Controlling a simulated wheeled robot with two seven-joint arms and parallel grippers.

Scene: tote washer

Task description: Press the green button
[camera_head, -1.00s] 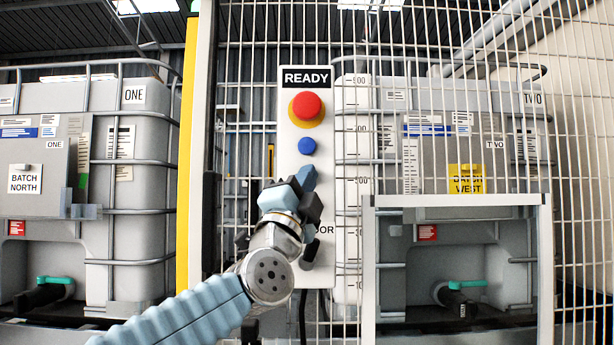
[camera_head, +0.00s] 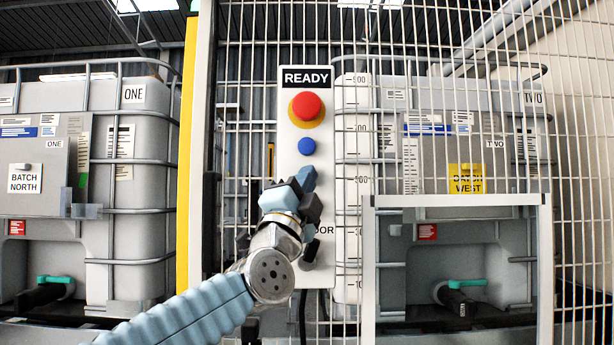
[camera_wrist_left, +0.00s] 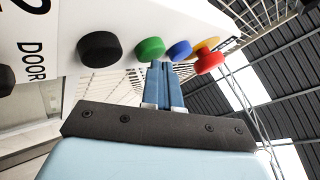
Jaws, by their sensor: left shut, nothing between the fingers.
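The green button (camera_wrist_left: 150,48) shows in the left wrist view, on a white control panel between a black knob (camera_wrist_left: 99,48) and a blue button (camera_wrist_left: 179,50). In the head view my left gripper hides it. My left gripper (camera_head: 306,178) is in front of the panel, just below the blue button (camera_head: 307,146). Its fingers are shut and empty. In the left wrist view the fingertips (camera_wrist_left: 160,66) point at the panel and lie close to the lower right edge of the green button. I cannot tell whether they touch it. My right gripper is not in view.
A red stop button (camera_head: 306,105) on a yellow collar sits above the blue one. Wire mesh fencing (camera_head: 450,60) and a yellow post (camera_head: 188,150) stand around the panel. A grey-framed opening (camera_head: 457,201) is at the lower right. Large tanks stand behind.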

